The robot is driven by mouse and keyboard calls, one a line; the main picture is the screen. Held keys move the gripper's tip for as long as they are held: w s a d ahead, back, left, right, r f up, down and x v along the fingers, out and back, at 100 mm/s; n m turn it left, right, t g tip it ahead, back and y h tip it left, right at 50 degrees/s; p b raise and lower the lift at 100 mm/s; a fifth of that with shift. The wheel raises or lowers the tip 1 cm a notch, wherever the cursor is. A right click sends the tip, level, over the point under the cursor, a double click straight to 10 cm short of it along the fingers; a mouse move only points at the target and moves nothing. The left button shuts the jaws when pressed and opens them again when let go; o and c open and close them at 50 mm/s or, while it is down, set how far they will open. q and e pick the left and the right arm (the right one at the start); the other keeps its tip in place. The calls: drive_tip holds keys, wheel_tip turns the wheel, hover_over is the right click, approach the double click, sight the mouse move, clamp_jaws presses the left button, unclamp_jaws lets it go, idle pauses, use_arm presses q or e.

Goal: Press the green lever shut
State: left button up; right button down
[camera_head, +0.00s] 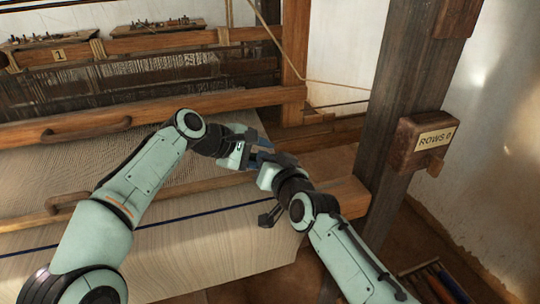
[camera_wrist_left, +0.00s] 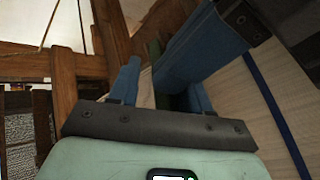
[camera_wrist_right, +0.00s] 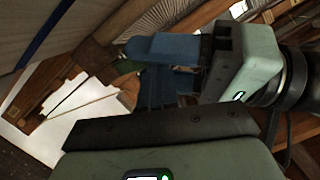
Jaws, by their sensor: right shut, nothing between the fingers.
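The green lever is mostly hidden behind my grippers in the head view. A dark green piece that looks like part of it (camera_wrist_left: 155,48) shows beyond the fingers in the left wrist view, and a green piece (camera_wrist_right: 126,66) shows past the blue fingers in the right wrist view. My left gripper (camera_head: 256,150) is open, its blue fingers apart, at the right end of the loom's front. My right gripper (camera_head: 262,159) is shut and empty, its fingertips close beside the left gripper's. I cannot tell whether either touches the lever.
The loom's cloth (camera_head: 190,245) and wooden beams (camera_head: 150,106) lie to the left. A dark post (camera_head: 395,90) with a ROWS 0 box (camera_head: 420,142) stands right of my right arm. A tray of tools (camera_head: 437,283) lies at the lower right.

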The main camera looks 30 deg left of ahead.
use_arm(q)
drive_tip(key=shift+r, duration=0.1)
use_arm(e)
drive_tip(key=shift+d+r, duration=0.15)
drive_tip(key=shift+r, duration=0.05)
use_arm(q)
drive_tip(key=shift+s+a+r, duration=0.15)
drive_tip(key=shift+s, duration=0.05)
use_arm(e)
drive_tip(key=shift+d+r, duration=0.1)
use_arm(q)
drive_tip(key=f+b+v, duration=0.1)
drive_tip(key=v, duration=0.9)
drive_tip(key=shift+s+a, duration=0.2)
drive_tip(key=shift+s, duration=0.35)
use_arm(e)
drive_tip(key=v, duration=1.3)
drive_tip(key=shift+s, duration=0.15)
